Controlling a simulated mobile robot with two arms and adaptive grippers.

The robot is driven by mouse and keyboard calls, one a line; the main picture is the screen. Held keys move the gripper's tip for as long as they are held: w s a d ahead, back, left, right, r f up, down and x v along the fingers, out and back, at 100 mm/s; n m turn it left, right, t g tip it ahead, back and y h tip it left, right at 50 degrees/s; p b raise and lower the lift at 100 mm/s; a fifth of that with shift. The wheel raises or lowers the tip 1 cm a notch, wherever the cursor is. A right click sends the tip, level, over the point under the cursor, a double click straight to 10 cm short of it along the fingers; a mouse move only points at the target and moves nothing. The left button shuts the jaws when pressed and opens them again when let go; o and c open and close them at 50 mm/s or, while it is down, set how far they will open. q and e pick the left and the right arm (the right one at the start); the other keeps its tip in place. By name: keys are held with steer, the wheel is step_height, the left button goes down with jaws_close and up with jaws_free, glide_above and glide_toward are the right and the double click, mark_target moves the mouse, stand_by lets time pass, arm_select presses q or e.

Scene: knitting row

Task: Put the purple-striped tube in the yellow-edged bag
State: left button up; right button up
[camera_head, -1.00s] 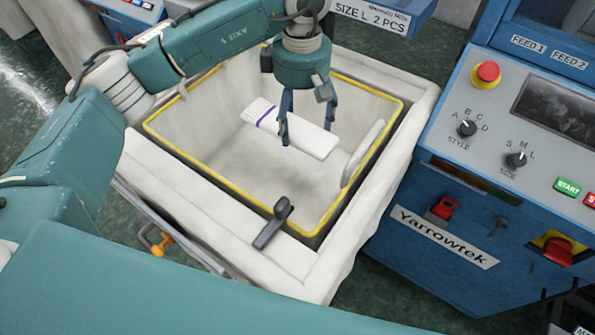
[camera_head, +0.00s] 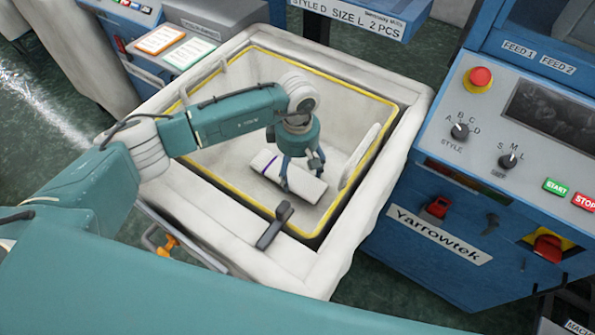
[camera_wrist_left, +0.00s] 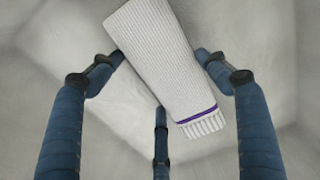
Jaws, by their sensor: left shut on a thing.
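The purple-striped tube (camera_head: 309,187) is white ribbed knit with a purple band near its left end. It is low inside the yellow-edged bag (camera_head: 215,194), a pale open bag with a yellow rim. My left gripper (camera_head: 301,178) reaches down into the bag and is shut on the tube near its middle. In the left wrist view the tube (camera_wrist_left: 165,55) lies slanted between the blue fingers, its purple band and ribbed cuff at lower right. Whether the tube touches the bag's floor is unclear. My right gripper is out of view.
Orange and green cards (camera_head: 174,46) lie at upper left.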

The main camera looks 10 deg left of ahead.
mark_target(298, 173)
arm_select(q)
steer(key=shift+f, duration=0.85)
steer(key=o, duration=0.8)
steer(key=shift+o, duration=0.2)
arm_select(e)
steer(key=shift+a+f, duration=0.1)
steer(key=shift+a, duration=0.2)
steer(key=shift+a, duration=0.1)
arm_select(q)
steer(key=shift+r, duration=0.35)
step_height(298, 173, up, 12)
steer(key=b, duration=0.2)
steer(key=shift+f, duration=0.15)
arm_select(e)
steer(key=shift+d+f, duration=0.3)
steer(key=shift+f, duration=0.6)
